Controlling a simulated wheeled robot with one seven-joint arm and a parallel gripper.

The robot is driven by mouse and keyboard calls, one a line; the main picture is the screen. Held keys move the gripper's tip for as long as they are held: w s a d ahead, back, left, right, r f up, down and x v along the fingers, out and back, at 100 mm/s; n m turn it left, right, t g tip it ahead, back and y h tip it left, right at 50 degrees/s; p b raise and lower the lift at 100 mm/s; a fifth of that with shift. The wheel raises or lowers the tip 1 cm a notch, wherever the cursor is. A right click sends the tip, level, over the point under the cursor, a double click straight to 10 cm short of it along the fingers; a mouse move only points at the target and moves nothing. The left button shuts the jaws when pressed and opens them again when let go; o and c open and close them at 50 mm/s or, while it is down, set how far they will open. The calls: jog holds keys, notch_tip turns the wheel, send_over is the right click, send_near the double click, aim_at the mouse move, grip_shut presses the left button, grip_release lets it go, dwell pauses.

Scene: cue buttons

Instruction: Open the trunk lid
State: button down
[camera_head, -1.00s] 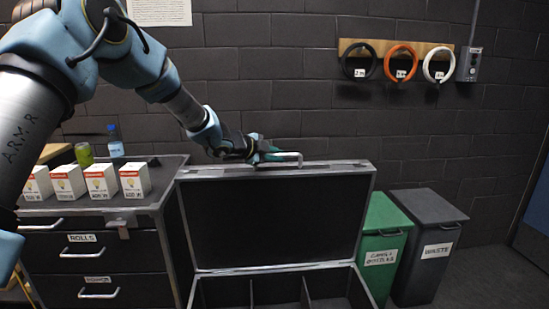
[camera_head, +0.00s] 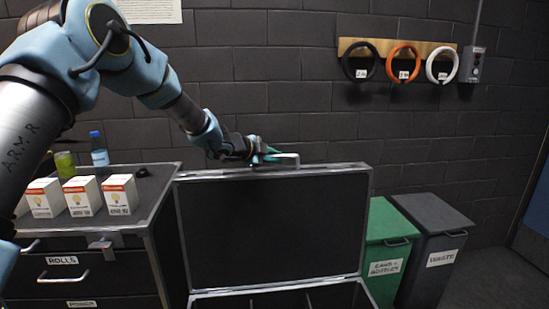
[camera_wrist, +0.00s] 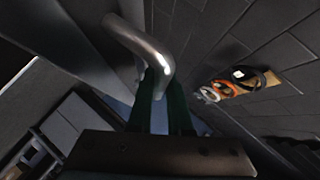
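The trunk lid (camera_head: 275,230) stands up, opened, with its dark inner side facing me in the head view. The trunk's open box (camera_head: 320,298) shows below it, with dividers inside, cut off by the lower picture edge. A metal handle (camera_head: 287,158) sticks up at the lid's top edge; it also shows large in the wrist view (camera_wrist: 148,48). My gripper (camera_head: 266,155) is at the left end of this handle. In the wrist view its two green fingers (camera_wrist: 165,100) stand slightly apart, right at the handle's bend. I cannot tell whether they clamp it.
A drawer cabinet (camera_head: 80,245) with several white boxes (camera_head: 120,195), a blue bottle (camera_head: 98,150) and a green can (camera_head: 65,164) stands left of the trunk. Green (camera_head: 385,225) and grey bins (camera_head: 432,215) stand close on its right. A brick wall with hanging rings (camera_head: 402,62) is behind.

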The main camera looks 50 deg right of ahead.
jog(key=c, duration=0.9)
grip_release()
jog(key=shift+o, duration=0.2)
jog(key=b+v, duration=0.2)
jog(key=v, duration=0.9)
jog(key=shift+b, duration=0.3)
